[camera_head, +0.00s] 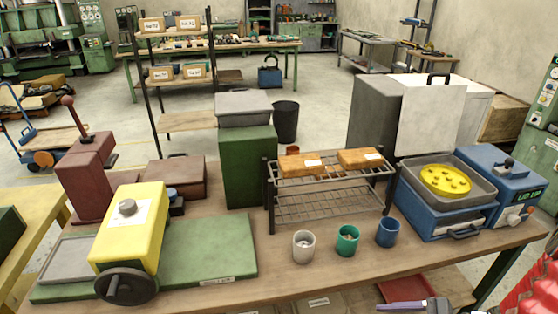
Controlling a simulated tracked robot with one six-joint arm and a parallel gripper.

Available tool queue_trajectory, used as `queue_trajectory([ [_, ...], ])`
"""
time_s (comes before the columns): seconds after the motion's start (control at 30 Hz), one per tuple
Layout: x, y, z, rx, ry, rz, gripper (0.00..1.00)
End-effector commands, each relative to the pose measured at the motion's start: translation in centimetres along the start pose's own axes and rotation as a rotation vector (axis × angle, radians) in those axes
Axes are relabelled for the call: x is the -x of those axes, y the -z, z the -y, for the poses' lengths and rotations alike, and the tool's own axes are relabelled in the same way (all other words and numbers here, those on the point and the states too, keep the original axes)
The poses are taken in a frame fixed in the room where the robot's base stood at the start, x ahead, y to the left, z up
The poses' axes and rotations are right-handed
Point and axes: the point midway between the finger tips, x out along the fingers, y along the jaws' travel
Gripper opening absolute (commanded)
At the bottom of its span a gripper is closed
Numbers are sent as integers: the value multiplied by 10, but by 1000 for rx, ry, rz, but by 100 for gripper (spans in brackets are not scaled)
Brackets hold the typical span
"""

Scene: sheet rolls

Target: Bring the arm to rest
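I cannot make out my arm or my gripper for certain in the head view. A purple and dark grey part (405,306) shows at the bottom edge, right of the middle. It is cut off by the frame, and I cannot tell what it belongs to.
The wooden workbench (285,283) holds a yellow machine (130,228), a green cabinet (248,165), a wire rack (330,205) with two orange-brown blocks, three cups (347,240) and a blue unit (440,215). Red ribbed pieces (530,290) stand at the lower right.

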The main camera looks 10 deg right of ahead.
Motion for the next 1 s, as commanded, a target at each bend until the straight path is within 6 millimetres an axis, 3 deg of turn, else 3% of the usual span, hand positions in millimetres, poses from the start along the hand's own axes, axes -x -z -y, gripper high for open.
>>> queue_trajectory([
  [0.43, 5, -42, -19, 436, -368, -253, 69],
  [1.0, 23, -103, -4, 1016, -669, -544, 69],
])
